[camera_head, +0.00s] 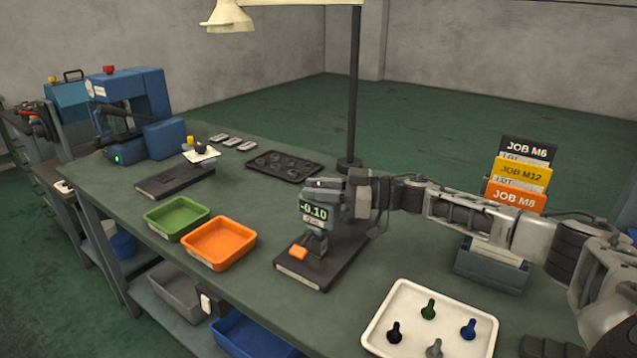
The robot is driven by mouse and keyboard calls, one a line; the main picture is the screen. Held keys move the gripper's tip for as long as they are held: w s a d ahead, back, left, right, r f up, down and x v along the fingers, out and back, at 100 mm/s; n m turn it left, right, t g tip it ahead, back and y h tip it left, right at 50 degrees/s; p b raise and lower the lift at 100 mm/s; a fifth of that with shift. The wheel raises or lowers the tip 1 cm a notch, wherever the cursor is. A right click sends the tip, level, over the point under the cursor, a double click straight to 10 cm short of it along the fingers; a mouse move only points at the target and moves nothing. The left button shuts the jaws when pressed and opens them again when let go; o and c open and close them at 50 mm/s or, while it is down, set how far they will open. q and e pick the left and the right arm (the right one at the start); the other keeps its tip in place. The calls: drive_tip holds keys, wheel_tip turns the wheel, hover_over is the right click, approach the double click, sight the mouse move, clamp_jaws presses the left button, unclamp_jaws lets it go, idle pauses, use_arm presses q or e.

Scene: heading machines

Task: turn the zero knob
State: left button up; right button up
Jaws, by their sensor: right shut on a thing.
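A measuring gauge with a small display (313,212) stands on a dark base plate (335,262) in the middle of the bench. The display reads -0.10 in green digits. My right arm reaches in from the right, and its gripper (326,184) is at the top of the gauge. The gripper is shut on the zero knob there, and its fingers hide the knob. An orange piece (298,253) sits low at the front of the gauge. My left gripper is not in view.
Green (160,231) and orange (206,262) trays lie left of the gauge. A white tray (379,330) with several bolt-shaped pieces lies at front right. Job cards (517,172) stand in a holder beyond my right arm. A lamp post (354,100) rises behind the gauge.

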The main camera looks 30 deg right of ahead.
drive_tip(key=shift+w+f+n+g+y+b, duration=0.1)
drive_tip(key=shift+n+g+y+b, duration=0.7)
drive_tip(key=shift+n+g, duration=0.2)
drive_tip(key=n+g+y+b, duration=0.1)
drive_tip(key=g+b, duration=0.1)
drive_tip(key=shift+n+g+b, duration=0.3)
drive_tip(key=shift+n+b, duration=0.1)
drive_tip(key=shift+n+g+y+b, duration=0.65)
drive_tip(key=shift+g+b, duration=0.25)
drive_tip(key=shift+g, duration=0.2)
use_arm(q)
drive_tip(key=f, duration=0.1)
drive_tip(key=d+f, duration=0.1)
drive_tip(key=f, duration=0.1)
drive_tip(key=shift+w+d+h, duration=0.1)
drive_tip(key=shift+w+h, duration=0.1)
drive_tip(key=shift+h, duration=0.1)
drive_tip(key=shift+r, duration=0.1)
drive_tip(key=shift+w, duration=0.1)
use_arm(e)
drive_tip(key=o, duration=1)
drive_tip(key=shift+c, duration=0.2)
